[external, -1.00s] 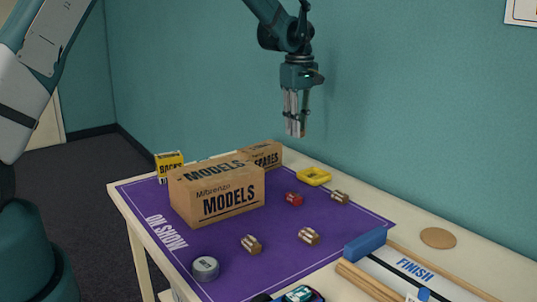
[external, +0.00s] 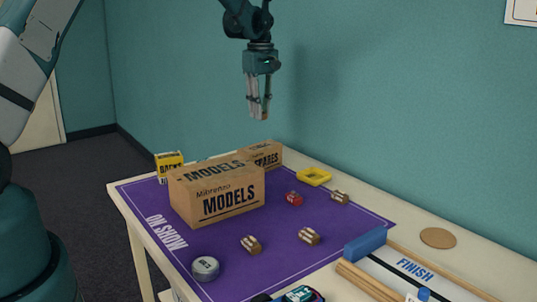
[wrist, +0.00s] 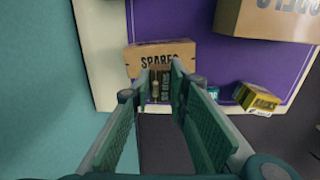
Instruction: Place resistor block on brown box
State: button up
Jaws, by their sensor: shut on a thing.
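My gripper (external: 259,114) is raised in the air behind and above the brown boxes in the external view. It is shut on a small brownish block, seemingly a resistor block (wrist: 156,86), mostly hidden between the fingers. The large brown MODELS box (external: 218,200) stands on the purple mat, and its side shows at the top right of the wrist view (wrist: 268,20). A smaller brown SPARES box (external: 267,154) stands behind it; it lies just beyond my fingertips in the wrist view (wrist: 140,58). Several striped brown blocks lie on the mat, such as one at the front (external: 251,244).
A yellow box (external: 169,163) stands left of the MODELS box. A red block (external: 293,198), a yellow frame (external: 314,176) and a grey round tin (external: 205,268) are on the table. A blue block (external: 365,244) and wooden rails lie at right. The wall is close behind.

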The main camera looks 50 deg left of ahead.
send_over(261, 147)
jog(key=shift+f, duration=3.15)
jog(key=shift+f+b, duration=0.35)
jog(key=shift+f, duration=1.5)
jog(key=shift+f, duration=0.1)
jog(key=o, duration=0.8)
jog(key=shift+o, duration=0.4)
notch_tip(261, 147, up, 12)
jog(key=shift+r+p, duration=0.15)
jog(key=shift+p, duration=0.25)
